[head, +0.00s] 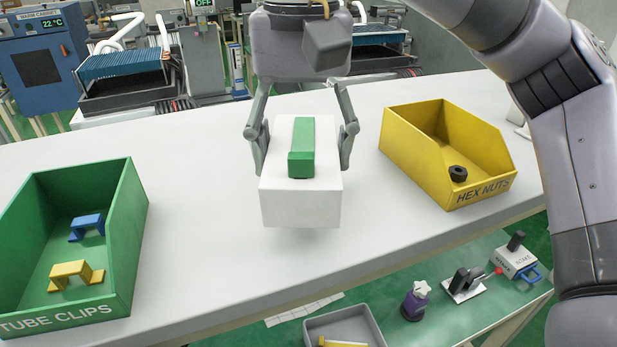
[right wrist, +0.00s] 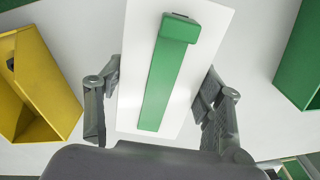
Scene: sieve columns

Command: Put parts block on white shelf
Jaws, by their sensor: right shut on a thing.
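The parts block (head: 300,207) is a white box with a green bar (head: 301,160) along its top. It is upright over the white shelf (head: 200,200), between the two bins. A soft shadow lies below its front edge; I cannot tell for sure whether it touches the surface. My right gripper (head: 302,165) comes from the back with one finger on each side of the white box and is shut on it. In the right wrist view, the block (right wrist: 194,104) sits between both fingers. My left gripper is not in view.
A green bin (head: 122,235) marked TUBE CLIPS holds a blue and a yellow clip at left. A yellow bin (head: 408,140) marked HEX NUTS holds a black nut at right. The shelf is clear around the block. A lower green table (head: 440,325) with a grey tray (head: 322,325) lies in front.

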